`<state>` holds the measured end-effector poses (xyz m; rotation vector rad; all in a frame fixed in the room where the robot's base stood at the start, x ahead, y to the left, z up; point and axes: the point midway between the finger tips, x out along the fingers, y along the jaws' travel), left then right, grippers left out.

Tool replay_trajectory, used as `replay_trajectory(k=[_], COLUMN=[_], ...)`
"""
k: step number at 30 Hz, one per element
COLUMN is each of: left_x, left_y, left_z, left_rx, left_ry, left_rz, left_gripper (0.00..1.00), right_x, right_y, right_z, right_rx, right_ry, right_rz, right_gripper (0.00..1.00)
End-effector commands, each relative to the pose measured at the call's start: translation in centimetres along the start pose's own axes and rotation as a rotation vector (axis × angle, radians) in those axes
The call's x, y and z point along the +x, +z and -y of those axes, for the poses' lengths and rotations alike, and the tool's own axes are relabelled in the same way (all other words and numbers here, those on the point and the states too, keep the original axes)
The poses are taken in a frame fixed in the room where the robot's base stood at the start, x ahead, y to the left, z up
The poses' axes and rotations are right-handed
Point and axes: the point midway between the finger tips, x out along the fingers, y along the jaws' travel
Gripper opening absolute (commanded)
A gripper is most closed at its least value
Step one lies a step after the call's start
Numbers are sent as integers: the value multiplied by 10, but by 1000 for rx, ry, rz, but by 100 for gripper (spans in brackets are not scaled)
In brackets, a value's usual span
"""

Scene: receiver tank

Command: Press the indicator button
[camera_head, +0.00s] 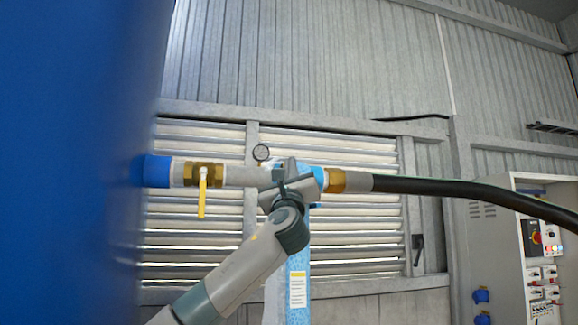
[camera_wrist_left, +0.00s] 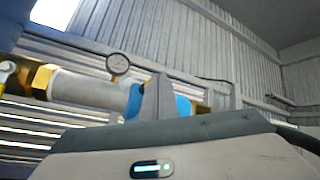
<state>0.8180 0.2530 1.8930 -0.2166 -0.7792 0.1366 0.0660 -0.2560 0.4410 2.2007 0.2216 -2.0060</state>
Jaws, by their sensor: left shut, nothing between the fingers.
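I cannot single out the indicator button for sure. A white cabinet (camera_head: 493,250) at the right edge carries a red and yellow switch (camera_head: 535,238) and small lit lamps or buttons (camera_head: 551,247). My left gripper (camera_head: 286,177) is shut and empty, in front of a blue fitting (camera_head: 319,178) on the pipe. In the left wrist view, the shut fingers (camera_wrist_left: 157,97) stand upright and hide part of that blue fitting (camera_wrist_left: 183,105). I cannot tell whether they touch it. My right gripper is not in view.
A blue tank (camera_head: 70,160) fills the left side. A pipe with a yellow-handled valve (camera_head: 203,190) and a round gauge (camera_head: 261,152) runs from it. A black hose (camera_head: 450,188) continues to the right. A louvred wall stands behind.

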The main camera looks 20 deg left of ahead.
Motion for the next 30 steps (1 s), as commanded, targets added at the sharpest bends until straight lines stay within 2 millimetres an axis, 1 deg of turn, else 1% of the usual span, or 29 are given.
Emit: replay_trajectory(k=[1, 4, 16, 20, 30], left_x=[-3, -5, -6, -9, -28], left_y=[0, 2, 4, 5, 18], left_z=[1, 2, 4, 5, 18], left_rx=[-1, 0, 0, -1, -1], left_ry=[0, 1, 0, -1, -1], left_rz=[1, 1, 1, 2, 2], left_gripper=[0, 0, 0, 0, 0], right_x=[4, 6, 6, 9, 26], right_y=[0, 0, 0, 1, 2], right_z=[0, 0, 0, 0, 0], right_rx=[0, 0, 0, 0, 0], right_ry=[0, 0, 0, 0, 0], right_rz=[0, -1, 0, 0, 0], right_gripper=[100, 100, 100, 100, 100])
